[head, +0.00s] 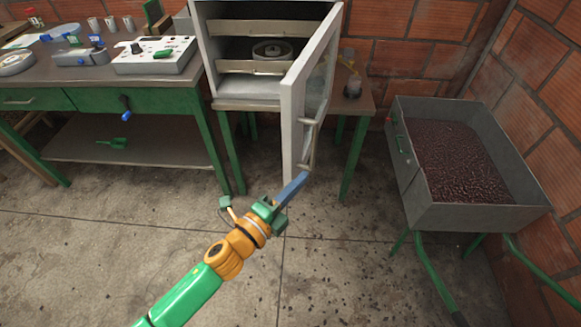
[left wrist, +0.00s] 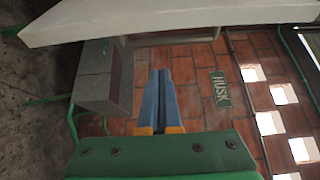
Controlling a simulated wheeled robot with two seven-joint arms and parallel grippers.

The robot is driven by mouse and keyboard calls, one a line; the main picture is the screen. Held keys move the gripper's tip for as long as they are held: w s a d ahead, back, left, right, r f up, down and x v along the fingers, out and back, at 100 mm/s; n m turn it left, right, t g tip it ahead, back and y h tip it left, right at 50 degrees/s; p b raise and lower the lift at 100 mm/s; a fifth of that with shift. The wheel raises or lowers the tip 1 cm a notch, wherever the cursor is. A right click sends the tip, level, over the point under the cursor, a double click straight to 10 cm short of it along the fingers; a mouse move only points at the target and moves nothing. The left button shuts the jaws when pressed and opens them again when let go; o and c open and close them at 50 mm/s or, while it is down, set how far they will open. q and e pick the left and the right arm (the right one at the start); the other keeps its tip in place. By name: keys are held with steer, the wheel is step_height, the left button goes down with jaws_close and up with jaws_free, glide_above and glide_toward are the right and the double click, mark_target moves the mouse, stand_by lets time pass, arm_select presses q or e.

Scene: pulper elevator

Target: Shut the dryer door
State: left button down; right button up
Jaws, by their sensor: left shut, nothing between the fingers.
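The dryer (head: 203,45) is a pale grey cabinet on a small table, with two drawer-like trays and a round dark thing inside. Its dryer door (head: 291,125) stands wide open, swung out toward me, with a glass pane and a metal handle (head: 308,135) on its right-hand face. My left gripper (head: 303,176) is shut and empty, its blue fingers at the lower part of the door, near the handle's lower end. I cannot tell whether they touch. In the left wrist view the door's pale edge (left wrist: 150,20) crosses the top, beyond the fingertips (left wrist: 160,74). My right gripper is not in view.
A metal bin of dark beans (head: 418,205) stands on green legs at the right. A green workbench (head: 160,98) with a control box (head: 155,55) is at the left. A small burner-like item (head: 352,85) sits behind the door. The floor in front is clear.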

mark_target(290, 168)
arm_select(q)
steer(key=w, duration=0.2)
steer(key=w+a+p, duration=0.1)
steer(key=shift+w+a+r, duration=0.1)
steer(key=shift+w, duration=0.3)
steer(key=shift+a, duration=0.3)
